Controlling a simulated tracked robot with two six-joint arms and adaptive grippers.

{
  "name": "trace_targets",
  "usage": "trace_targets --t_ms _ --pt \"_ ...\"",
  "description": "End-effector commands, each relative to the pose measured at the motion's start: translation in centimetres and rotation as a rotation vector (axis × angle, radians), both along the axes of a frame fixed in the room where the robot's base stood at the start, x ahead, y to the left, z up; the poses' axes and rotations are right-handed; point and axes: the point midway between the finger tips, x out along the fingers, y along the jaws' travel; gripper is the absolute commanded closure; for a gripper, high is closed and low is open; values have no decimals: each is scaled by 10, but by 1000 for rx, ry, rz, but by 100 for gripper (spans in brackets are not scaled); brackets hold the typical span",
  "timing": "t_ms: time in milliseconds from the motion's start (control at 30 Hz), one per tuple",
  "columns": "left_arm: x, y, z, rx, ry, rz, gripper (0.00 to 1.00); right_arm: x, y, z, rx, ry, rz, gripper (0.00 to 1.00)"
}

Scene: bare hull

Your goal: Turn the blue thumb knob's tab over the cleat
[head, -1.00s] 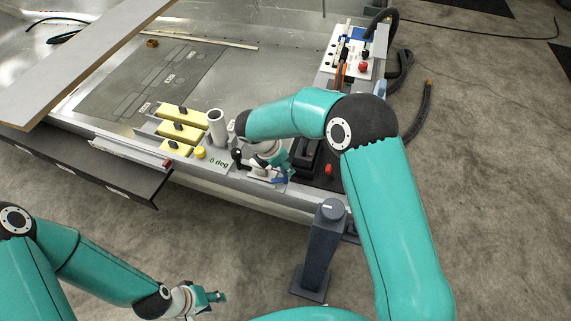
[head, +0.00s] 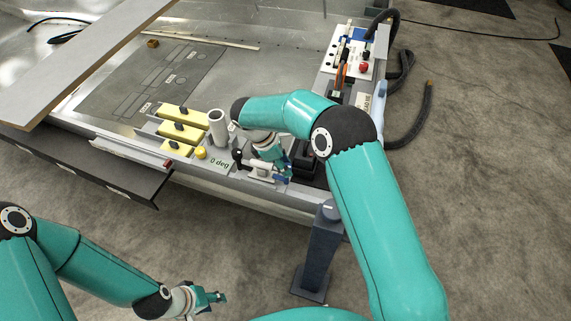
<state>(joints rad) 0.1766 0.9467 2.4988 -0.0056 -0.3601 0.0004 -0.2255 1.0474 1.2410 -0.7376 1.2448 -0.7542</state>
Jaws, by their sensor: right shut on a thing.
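My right gripper (head: 281,172) is at the front edge of the hull, right of the "0 deg" label. It is shut on a small blue part, seemingly the blue thumb knob (head: 285,179), which the fingers mostly hide. A small pale metal fitting (head: 262,171) sits just left of the fingers. I cannot tell whether it is the cleat, nor which way the knob's tab points. My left gripper (head: 215,297) is low in the view, over the floor and away from the hull; its fingers are too small to judge.
Yellow blocks with black handles (head: 180,131), a grey upright tube (head: 217,128) and a yellow button (head: 200,153) stand left of my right gripper. A dark post (head: 319,250) stands in front of the hull. A control panel (head: 350,55) with cables is at the back right.

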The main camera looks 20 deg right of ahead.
Motion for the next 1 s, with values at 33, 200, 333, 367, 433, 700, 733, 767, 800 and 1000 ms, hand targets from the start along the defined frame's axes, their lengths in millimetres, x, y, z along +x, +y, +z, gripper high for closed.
trace_targets --t_ms 33,200,333,367,433,700,733,767,800,1000 --pt "0 0 0 0 0 0 60 -1 0 -1 0 4 -9 100" --pt "0 0 0 0 0 0 60 -1 -1 0 0 3 -15 100" --pt "0 0 0 0 0 0 60 -1 -1 -1 0 4 -15 100" --pt "0 0 0 0 0 0 60 -1 -1 -1 0 4 -15 100" --pt "0 0 0 0 0 0 60 -1 -1 -1 0 4 -15 66" --pt "0 0 0 0 0 0 60 -1 -1 0 0 2 -14 43" --pt "0 0 0 0 0 0 60 -1 -1 0 0 2 -14 43" --pt "0 0 0 0 0 0 60 0 -1 0 0 1 -13 43" --pt "0 0 0 0 0 0 60 0 -1 0 0 1 -13 43" --pt "0 0 1 0 0 0 60 1 2 6 0 -1 -13 43"
